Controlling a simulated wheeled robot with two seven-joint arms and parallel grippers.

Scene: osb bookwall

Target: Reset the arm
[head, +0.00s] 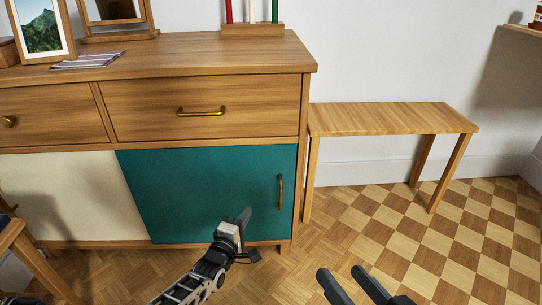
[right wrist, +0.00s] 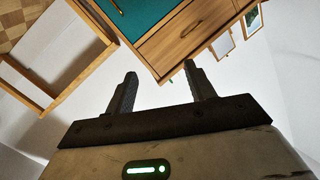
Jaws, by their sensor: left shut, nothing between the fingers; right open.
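My left gripper (head: 246,216) is in the lower middle of the head view, in front of the teal door of the sideboard. It is shut and holds nothing. My right gripper (head: 344,278) shows only its two dark fingers at the bottom edge of the head view, over the floor. Its fingers are apart, and in the right wrist view the gripper (right wrist: 158,82) is open with nothing between the fingers.
A wooden sideboard (head: 210,57) with a teal door (head: 200,185) and a brass-handled drawer (head: 240,110) stands ahead. A low wooden bench (head: 390,118) is to its right. A picture frame (head: 42,32) and candles (head: 252,12) stand on top. The checkered floor (head: 400,235) is clear.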

